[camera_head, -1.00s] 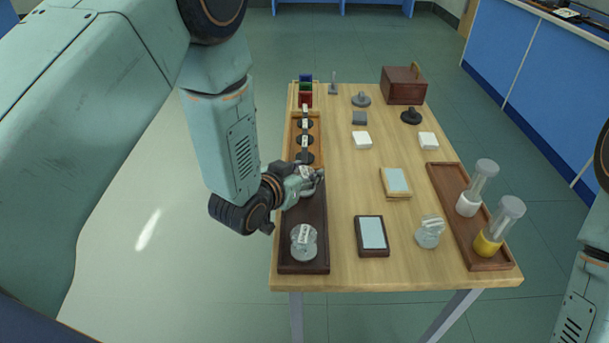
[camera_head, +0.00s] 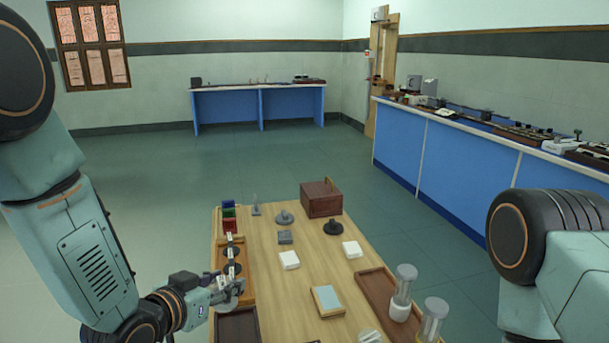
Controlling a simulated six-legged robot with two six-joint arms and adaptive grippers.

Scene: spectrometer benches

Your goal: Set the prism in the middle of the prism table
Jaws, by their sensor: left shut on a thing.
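My left gripper (camera_head: 232,291) is low over the left edge of the wooden table (camera_head: 268,290), where the rack and the dark tray meet. It is shut on a small pale grey piece (camera_head: 239,286), mostly hidden by the fingers; I cannot tell from its shape whether it is the prism. At the back of the table stand a low round grey stand (camera_head: 285,217) and a low round black stand (camera_head: 333,228). I cannot tell which thing is the prism table. My right arm shows at the right, its gripper out of view.
The orange-brown rack (camera_head: 249,297) with dark discs and the dark tray (camera_head: 237,328) line the left side. A brown box (camera_head: 321,198) stands at the back. A brown tray (camera_head: 376,290) with glass-topped cylinders is at right. White blocks (camera_head: 289,260) sit mid-table.

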